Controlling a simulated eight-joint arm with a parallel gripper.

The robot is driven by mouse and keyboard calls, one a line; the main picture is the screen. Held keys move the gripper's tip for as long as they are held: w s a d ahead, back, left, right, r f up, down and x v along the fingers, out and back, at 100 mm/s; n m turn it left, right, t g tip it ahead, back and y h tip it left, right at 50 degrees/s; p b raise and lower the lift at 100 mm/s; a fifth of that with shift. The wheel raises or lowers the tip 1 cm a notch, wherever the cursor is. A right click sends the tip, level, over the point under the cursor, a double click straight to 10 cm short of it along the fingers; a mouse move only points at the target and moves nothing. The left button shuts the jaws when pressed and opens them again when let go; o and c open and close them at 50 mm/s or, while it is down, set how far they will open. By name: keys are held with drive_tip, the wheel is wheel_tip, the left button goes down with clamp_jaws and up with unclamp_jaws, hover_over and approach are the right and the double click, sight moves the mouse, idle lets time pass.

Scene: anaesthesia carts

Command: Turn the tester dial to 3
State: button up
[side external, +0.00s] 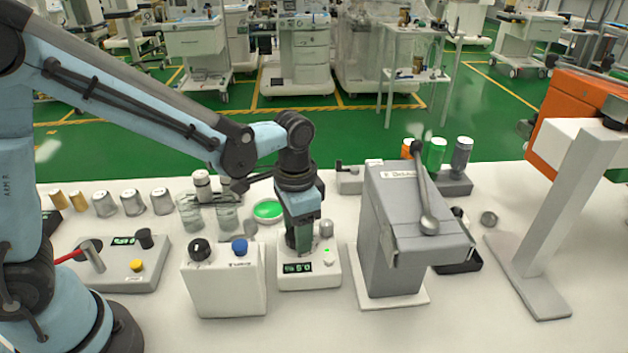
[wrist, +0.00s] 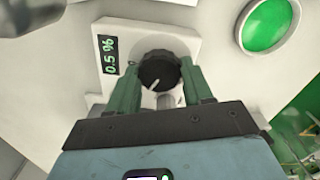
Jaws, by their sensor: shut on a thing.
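The tester (side external: 322,279) is a low white box on the table, with a green-lit display (side external: 298,267) on its near part. The tester's dial (wrist: 159,68) is a round black knob with a white pointer line, aimed down and slightly left in the wrist view. My gripper (side external: 302,245) points down over the tester, and its green fingers hide the dial in the side view. In the wrist view my gripper (wrist: 160,80) has one finger on each side of the dial, shut on it.
A white box with black and blue knobs (side external: 225,280) stands just left of the tester. A grey machine with a lever (side external: 395,230) stands close on the right. A green round dish (side external: 268,210) and glass jars (side external: 210,212) lie behind. The front table strip is clear.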

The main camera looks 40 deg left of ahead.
drive_tip(key=n, duration=0.4)
drive_tip(key=shift+n, duration=2.2)
drive_tip(key=o, duration=0.8)
drive_tip(key=shift+c, duration=0.2)
drive_tip(key=shift+r, duration=0.1)
wheel_tip(320, 180, up, 12)
drive_tip(key=shift+a, duration=0.1)
